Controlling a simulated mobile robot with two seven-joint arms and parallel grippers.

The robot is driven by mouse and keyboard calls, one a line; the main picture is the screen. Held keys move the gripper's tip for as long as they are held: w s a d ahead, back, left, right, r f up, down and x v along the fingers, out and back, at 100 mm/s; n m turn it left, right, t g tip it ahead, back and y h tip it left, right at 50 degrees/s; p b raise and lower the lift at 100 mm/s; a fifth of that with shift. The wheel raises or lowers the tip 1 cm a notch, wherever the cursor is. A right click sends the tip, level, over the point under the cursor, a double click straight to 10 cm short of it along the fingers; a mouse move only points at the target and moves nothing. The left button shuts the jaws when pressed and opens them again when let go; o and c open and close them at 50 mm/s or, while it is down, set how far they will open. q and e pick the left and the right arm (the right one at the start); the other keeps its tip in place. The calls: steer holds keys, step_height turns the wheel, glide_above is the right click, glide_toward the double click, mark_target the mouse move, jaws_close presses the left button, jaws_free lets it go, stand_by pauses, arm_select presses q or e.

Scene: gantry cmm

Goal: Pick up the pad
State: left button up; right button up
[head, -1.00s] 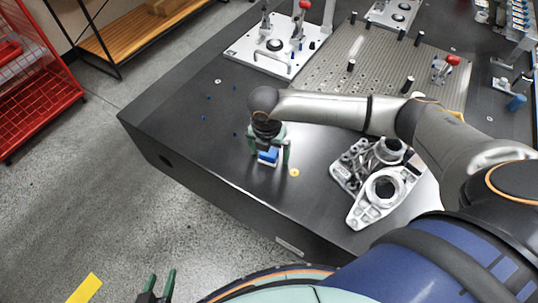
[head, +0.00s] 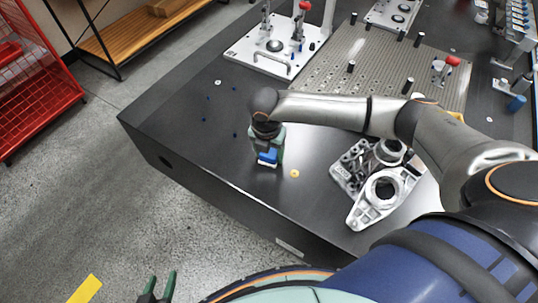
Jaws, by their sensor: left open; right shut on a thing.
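The pad (head: 268,155) is a small blue block with a white lower part, near the front left of the dark table (head: 190,130). My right gripper (head: 267,154), with green fingers, is shut on the pad from above. The fingers hide the pad's sides, and I cannot tell whether it touches the table top. My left gripper (head: 157,288) is open and empty at the bottom of the view, over the floor in front of the table.
A metal casting (head: 376,186) lies right of my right gripper, with a small yellow disc (head: 294,173) between. A white fixture plate (head: 275,48) and a grey perforated plate (head: 385,70) are farther back. A red rack (head: 38,70) stands at far left. The table's left part is mostly clear.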

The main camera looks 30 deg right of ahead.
steer(key=shift+r, duration=0.55)
step_height(320, 180, up, 2)
steer(key=shift+r+p, duration=0.25)
steer(key=shift+p, duration=0.1)
steer(key=s+a+r+p, duration=0.1)
steer(key=s+r, duration=0.3)
steer(key=r, duration=0.1)
steer(key=shift+a, duration=0.4)
steer(key=s+a+r, duration=0.1)
steer(key=s, duration=0.1)
steer(key=s+a+r, duration=0.1)
steer(key=s, duration=0.2)
steer(key=s+a+r+p, duration=0.1)
steer(key=s+r, duration=0.1)
steer(key=shift+s, duration=0.3)
arm_select(q)
steer(key=shift+s+a+r, duration=0.25)
steer(key=shift+a+r, duration=0.45)
steer(key=shift+r, duration=0.25)
arm_select(e)
steer(key=shift+s+a+r, duration=0.2)
steer(key=shift+s+a, duration=0.1)
steer(key=shift+s, duration=0.4)
